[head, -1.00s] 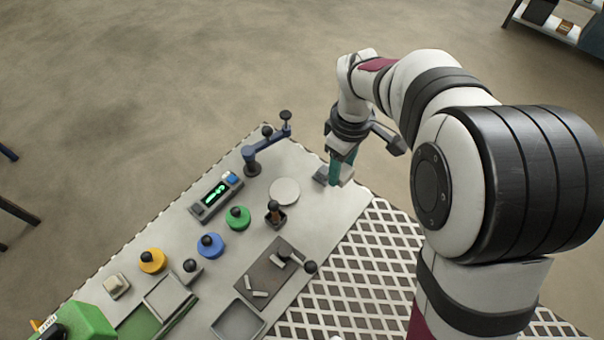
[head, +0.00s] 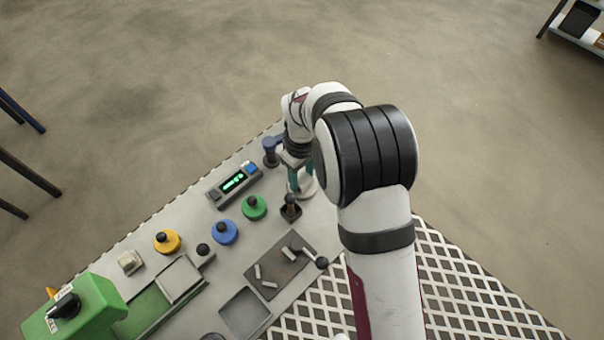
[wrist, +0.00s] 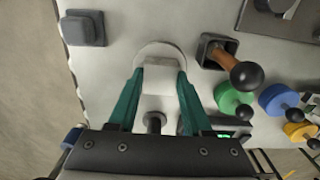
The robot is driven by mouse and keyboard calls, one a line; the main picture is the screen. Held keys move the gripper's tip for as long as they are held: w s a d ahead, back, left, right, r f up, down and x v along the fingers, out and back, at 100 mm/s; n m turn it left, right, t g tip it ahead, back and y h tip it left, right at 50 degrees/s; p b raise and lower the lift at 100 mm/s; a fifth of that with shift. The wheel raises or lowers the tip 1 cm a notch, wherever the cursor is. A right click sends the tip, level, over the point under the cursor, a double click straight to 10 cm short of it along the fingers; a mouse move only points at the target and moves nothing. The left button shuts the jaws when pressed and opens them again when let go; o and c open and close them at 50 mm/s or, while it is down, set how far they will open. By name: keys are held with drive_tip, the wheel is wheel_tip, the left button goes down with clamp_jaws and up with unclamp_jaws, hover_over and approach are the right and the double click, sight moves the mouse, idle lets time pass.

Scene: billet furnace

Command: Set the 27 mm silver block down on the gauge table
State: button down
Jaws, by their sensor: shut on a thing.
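My gripper (wrist: 160,88) is shut on a pale silver block (wrist: 160,76), which sits between its two teal fingers. The round, pale gauge table (wrist: 158,47) shows just beyond the block in the wrist view, and the block overlaps its disc. In the head view my gripper (head: 294,187) points down at the disc (head: 308,189), which it partly covers. The block is hidden there. I cannot tell whether the block touches the disc or is just above it. The blue gauge stand (head: 270,152) is close behind, partly covered by my arm.
Green (head: 254,207), blue (head: 224,232) and yellow (head: 167,241) knobbed discs and a green-lit display (head: 234,184) are nearby. A dark grey square block (wrist: 84,28) lies near the bench edge.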

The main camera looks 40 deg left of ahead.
sight(302, 179)
drive_tip(key=shift+f, duration=0.1)
drive_tip(key=shift+c, duration=1.7)
unclamp_jaws()
wheel_tip(302, 179, up, 12)
drive_tip(key=w+d+r+m, duration=0.1)
drive_tip(key=d+r+m, duration=0.3)
drive_tip(key=d, duration=0.5)
drive_tip(key=w+d+r+m, duration=0.2)
drive_tip(key=d+r+m, duration=0.25)
drive_tip(key=d, duration=0.45)
drive_tip(key=s+d+f+m+y, duration=0.1)
drive_tip(key=s+d+m, duration=1.4)
drive_tip(key=d, duration=0.2)
drive_tip(key=shift+d+f+y, duration=0.3)
drive_tip(key=shift+f+y, duration=0.1)
